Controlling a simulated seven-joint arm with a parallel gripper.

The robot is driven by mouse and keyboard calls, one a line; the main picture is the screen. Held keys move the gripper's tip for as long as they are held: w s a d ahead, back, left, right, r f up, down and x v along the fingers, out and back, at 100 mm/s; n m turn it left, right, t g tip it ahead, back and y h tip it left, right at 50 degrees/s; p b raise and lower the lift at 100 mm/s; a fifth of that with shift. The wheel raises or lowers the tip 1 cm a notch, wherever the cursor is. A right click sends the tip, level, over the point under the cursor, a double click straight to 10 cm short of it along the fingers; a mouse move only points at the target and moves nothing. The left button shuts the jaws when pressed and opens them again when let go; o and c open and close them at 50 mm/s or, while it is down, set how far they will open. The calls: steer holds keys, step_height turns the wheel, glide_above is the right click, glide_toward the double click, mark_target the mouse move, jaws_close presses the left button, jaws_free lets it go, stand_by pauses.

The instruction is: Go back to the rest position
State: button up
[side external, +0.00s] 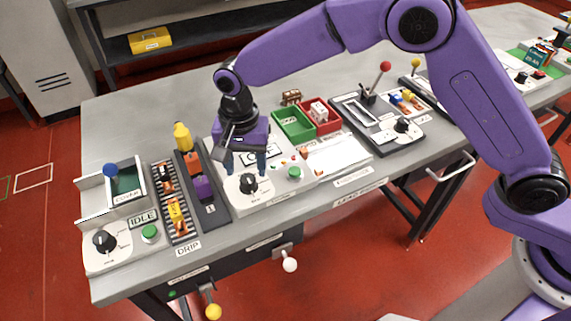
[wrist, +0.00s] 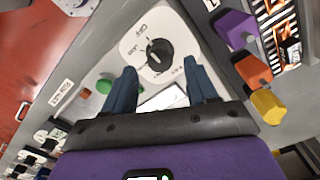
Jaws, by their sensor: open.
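My gripper (side external: 247,160) is open and points down over the white panel in the middle of the bench. Its two blue fingers stand apart with nothing between them. A black rotary knob (side external: 248,184) on that panel sits just below and in front of the fingertips. In the wrist view the knob (wrist: 159,54) lies beyond the gap between the open fingers (wrist: 160,85), on a white plate with printed labels. I cannot tell the exact height of the fingertips above the panel. A green button (side external: 294,173) is to the right of the knob.
A tray with yellow, orange and purple blocks (side external: 202,187) is close on the left. A green bin (side external: 294,125) and a red bin (side external: 320,116) stand behind right. A red-topped lever (side external: 384,67) rises further right. The bench's back left (side external: 130,110) is bare.

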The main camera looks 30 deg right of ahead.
steer(key=shift+s+d+r, duration=0.15)
steer(key=shift+d+r, duration=0.05)
steer(key=shift+r, duration=0.1)
steer(key=s+d+r+n, duration=0.4)
steer(key=s+d+n, duration=0.5)
steer(key=s+d, duration=0.5)
steer(key=s+d+r+n, duration=0.4)
steer(key=s+d+n, duration=0.5)
steer(key=s+d, duration=0.5)
steer(key=d, duration=0.5)
steer(key=shift+s+r+n, duration=0.15)
steer(key=shift+r+n, duration=0.05)
steer(key=shift+n, duration=0.1)
